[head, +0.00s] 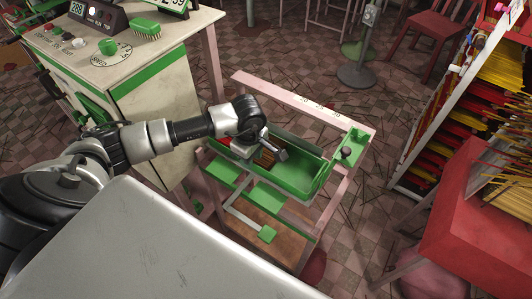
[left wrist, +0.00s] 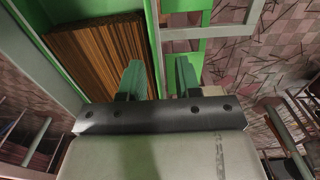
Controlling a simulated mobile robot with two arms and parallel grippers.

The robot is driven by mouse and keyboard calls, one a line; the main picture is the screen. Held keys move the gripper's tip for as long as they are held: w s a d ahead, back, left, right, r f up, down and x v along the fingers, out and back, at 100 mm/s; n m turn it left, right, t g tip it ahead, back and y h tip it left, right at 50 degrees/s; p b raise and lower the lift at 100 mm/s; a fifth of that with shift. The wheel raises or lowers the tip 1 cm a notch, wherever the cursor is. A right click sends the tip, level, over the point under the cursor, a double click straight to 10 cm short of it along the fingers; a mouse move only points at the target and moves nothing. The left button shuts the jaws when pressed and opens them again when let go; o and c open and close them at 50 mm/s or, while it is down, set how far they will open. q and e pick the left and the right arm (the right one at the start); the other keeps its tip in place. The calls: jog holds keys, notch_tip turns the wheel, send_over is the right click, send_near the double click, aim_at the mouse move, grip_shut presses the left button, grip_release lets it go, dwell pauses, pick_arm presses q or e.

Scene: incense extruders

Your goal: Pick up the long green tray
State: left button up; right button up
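The long green tray (head: 295,179) sits in a pink-framed stand, slanting from upper left to lower right. Brown incense sticks (left wrist: 100,52) lie in it. My left gripper (head: 252,147) is over the tray's upper-left half and hides part of it. In the left wrist view the two teal fingers (left wrist: 160,80) are apart, one on each side of the tray's green side wall (left wrist: 153,40). I cannot tell whether they touch it. My right gripper is not in view.
The pink frame (head: 300,103) runs along the tray's far side, with a dark knob (head: 346,152) at its right end. Lower green parts (head: 267,197) lie under the tray. A control cabinet (head: 155,95) stands left, and a red table (head: 470,215) and an incense rack stand right.

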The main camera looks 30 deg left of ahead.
pick_arm(q)
jog(key=shift+w+a+f+p, duration=0.15)
jog(key=shift+w+f+p, duration=0.05)
jog(key=shift+f, duration=1.15)
jog(key=shift+w+a+f+p, duration=0.1)
jog(key=shift+w+f+p, duration=0.05)
jog(key=shift+f, duration=1.2)
grip_shut()
